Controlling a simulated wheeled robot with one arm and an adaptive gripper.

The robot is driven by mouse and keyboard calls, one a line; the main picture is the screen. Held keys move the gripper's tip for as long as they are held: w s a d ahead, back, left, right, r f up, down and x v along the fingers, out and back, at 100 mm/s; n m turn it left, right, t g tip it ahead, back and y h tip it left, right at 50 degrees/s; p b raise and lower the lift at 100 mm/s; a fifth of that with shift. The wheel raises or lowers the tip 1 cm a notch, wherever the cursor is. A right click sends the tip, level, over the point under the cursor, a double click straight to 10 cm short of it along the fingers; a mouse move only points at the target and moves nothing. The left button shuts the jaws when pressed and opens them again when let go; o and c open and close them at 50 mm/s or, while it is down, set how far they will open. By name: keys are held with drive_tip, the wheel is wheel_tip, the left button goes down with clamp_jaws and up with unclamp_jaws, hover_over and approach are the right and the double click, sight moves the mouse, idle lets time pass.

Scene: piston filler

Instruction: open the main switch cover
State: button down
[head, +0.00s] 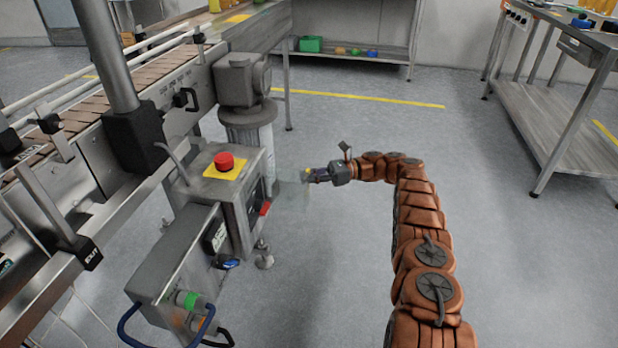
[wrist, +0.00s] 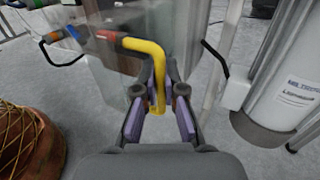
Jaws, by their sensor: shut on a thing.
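The main switch cover (head: 291,190) looks like a clear panel, faint in the head view. It stands out from the right side of a grey control box (head: 222,190), spanning toward my gripper (head: 312,175). A small red part (head: 265,209) shows on the box's side. In the wrist view, my gripper (wrist: 160,95) has its purple-padded fingers shut on the lower end of a bent yellow handle (wrist: 146,50). Clear material shows behind this handle, but its edges are hard to make out. The cover's hinge is not clear.
A red emergency button (head: 224,161) on a yellow plate tops the control box. A lower grey box (head: 180,265) with cables stands in front. The conveyor (head: 150,85) runs along the left. Open floor lies right of my arm, with a workbench (head: 570,115) farther back.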

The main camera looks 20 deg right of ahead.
drive_tip(key=shift+a, duration=0.15)
drive_tip(key=c, duration=1.5)
unclamp_jaws()
drive_tip(key=shift+o, duration=1.3)
